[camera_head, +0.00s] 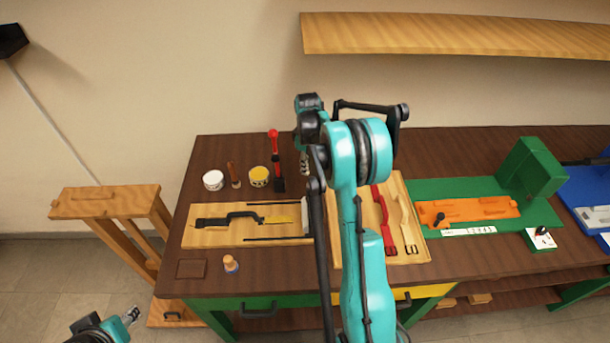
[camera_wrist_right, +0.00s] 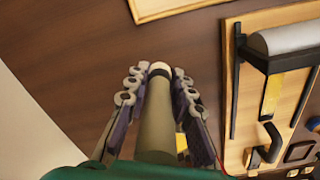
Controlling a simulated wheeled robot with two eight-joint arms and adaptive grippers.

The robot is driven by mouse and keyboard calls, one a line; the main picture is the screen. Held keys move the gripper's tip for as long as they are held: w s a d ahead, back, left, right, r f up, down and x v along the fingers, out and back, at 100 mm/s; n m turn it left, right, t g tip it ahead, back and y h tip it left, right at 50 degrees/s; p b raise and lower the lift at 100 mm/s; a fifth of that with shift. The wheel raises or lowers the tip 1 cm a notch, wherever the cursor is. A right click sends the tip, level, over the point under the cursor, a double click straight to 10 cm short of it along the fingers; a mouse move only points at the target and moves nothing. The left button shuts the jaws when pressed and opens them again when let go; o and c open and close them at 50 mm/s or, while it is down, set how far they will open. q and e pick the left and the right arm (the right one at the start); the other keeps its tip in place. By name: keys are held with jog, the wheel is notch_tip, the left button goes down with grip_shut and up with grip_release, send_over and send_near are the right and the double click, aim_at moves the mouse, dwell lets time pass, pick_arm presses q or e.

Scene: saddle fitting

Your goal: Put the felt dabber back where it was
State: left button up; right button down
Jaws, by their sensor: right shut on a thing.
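My right gripper (camera_wrist_right: 158,95) is shut on a pale, beige cylinder (camera_wrist_right: 157,128) with a dark ring and a whitish rounded end; it looks like the felt dabber. In the wrist view it lies lengthwise between the two fingers, above bare brown bench top. In the head view this gripper (camera_head: 304,165) is over the back of the bench, largely hidden by my own arm, and I cannot make out the dabber there. My left gripper (camera_head: 131,314) is low at the left, off the bench; its opening is too small to judge.
On the bench (camera_head: 290,270) stand a white jar (camera_head: 213,180), a yellow jar (camera_head: 258,177), a brown wooden-handled tool (camera_head: 234,174) and a small wooden-topped piece (camera_head: 231,264). A tool board (camera_head: 205,237) and a tray (camera_head: 419,254) lie forward. A shelf (camera_head: 450,35) hangs above.

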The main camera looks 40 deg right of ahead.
jog(key=shift+w+a+f, duration=0.2)
jog(key=shift+w+f, duration=0.15)
jog(key=shift+f, duration=0.05)
jog(key=shift+f+b, duration=0.6)
jog(key=shift+f, duration=1.2)
jog(key=shift+f, duration=0.1)
jog(key=c, duration=1.3)
grip_release()
jog(key=shift+r, duration=0.5)
notch_tip(320, 180, up, 11)
jog(key=p, duration=0.2)
jog(key=shift+s+r+p, duration=0.15)
jog(key=shift+p, duration=0.25)
